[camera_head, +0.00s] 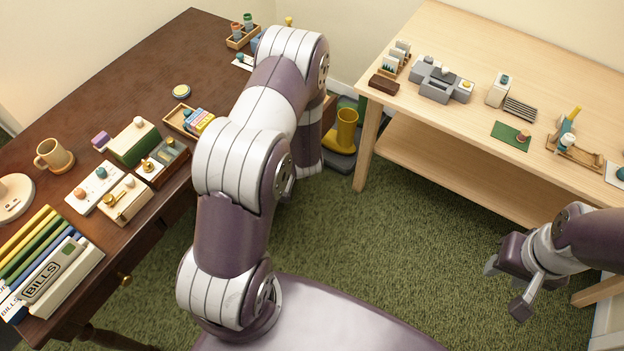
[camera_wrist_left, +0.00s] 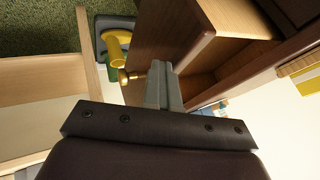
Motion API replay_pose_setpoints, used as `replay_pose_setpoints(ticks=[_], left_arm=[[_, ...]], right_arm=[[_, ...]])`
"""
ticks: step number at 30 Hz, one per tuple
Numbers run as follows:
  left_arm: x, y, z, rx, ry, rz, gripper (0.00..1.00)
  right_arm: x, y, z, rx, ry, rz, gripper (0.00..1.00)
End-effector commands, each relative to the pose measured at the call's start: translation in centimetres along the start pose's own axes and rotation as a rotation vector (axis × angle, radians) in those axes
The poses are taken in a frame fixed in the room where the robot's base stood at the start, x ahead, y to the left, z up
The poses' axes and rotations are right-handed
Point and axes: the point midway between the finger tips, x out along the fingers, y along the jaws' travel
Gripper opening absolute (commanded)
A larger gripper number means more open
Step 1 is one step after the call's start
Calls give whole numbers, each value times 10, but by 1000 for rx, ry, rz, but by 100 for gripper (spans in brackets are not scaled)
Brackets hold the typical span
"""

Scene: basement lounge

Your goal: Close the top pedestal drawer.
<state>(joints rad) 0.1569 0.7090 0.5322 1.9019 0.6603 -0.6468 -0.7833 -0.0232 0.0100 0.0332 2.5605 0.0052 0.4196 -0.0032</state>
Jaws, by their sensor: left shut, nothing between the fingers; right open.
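In the left wrist view, a brown wooden pedestal drawer (camera_wrist_left: 158,42) stands pulled out, with a brass knob (camera_wrist_left: 131,77) on its front and its hollow inside showing. My left gripper (camera_wrist_left: 161,70) is shut and empty, its fingertips overlapping the drawer's near edge in the picture. I cannot tell whether they touch it. In the head view, my left arm hides its own gripper and most of the pedestal; only a strip of brown wood (camera_head: 328,110) shows beside the arm. My right gripper (camera_head: 504,286) is open and empty above the carpet at the right.
A dark desk (camera_head: 110,90) with a mug (camera_head: 54,156), boxes and files lies left. A pale workbench (camera_head: 440,125) with several small items stands right. Yellow boots (camera_head: 345,130) on a dark tray stand between them. Green carpet (camera_head: 400,235) lies open in the middle.

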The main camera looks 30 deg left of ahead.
Motion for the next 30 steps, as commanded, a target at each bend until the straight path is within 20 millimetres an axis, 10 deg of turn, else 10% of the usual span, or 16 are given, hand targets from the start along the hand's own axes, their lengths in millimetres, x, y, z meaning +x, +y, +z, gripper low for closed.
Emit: replay_pose_setpoints(ticks=[15,30], left_arm=[[54,-98,-1,-2,0,-2,0],[65,-119,-1,0,1,0,0]], right_arm=[[-1,0,0,0,0,0,43],[0,0,0,0,0,0,43]])
